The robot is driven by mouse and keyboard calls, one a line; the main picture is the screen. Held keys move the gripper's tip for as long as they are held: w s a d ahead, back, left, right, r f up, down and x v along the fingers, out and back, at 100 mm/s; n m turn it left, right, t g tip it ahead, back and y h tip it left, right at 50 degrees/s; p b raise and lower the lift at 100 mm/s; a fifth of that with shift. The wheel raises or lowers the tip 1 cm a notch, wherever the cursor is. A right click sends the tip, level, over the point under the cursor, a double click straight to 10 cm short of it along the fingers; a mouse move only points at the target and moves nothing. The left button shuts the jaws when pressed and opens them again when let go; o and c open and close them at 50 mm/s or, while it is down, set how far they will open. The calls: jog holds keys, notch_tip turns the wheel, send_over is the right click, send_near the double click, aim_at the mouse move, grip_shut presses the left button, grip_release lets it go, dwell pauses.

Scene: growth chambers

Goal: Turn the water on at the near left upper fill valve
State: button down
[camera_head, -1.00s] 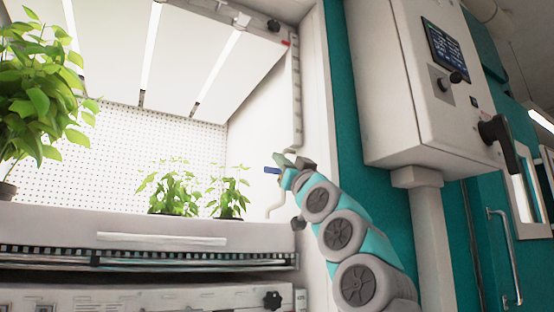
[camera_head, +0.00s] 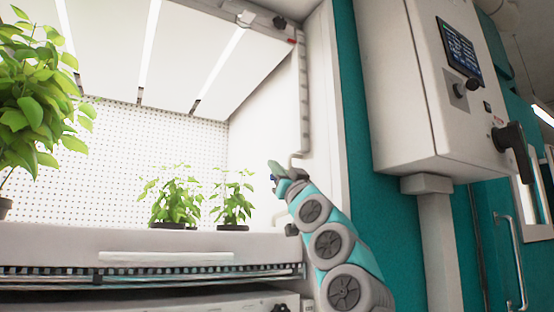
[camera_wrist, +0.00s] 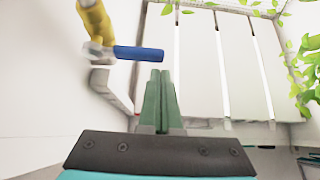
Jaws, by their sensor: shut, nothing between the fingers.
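The fill valve shows in the wrist view as a brass-yellow body (camera_wrist: 97,22) on a pale pipe, with a blue lever (camera_wrist: 138,53) pointing right. My gripper (camera_wrist: 160,76) is shut, its green fingertips together and empty. In the wrist picture, the fingertips are just below the lever's free end; I cannot tell if they touch it. In the head view my gripper (camera_head: 278,170) is at the chamber's right wall and hides most of the valve. Only a small blue bit of the lever (camera_head: 272,178) shows there. No water flow is visible.
Potted plants (camera_head: 175,200) stand on the chamber shelf, with a larger leafy plant (camera_head: 35,95) at the left. A vertical pipe (camera_head: 302,100) runs down the right wall. A control box (camera_head: 410,90) hangs to the right. The space left of my gripper is free.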

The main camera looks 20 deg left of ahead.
jog(key=shift+f, duration=0.55)
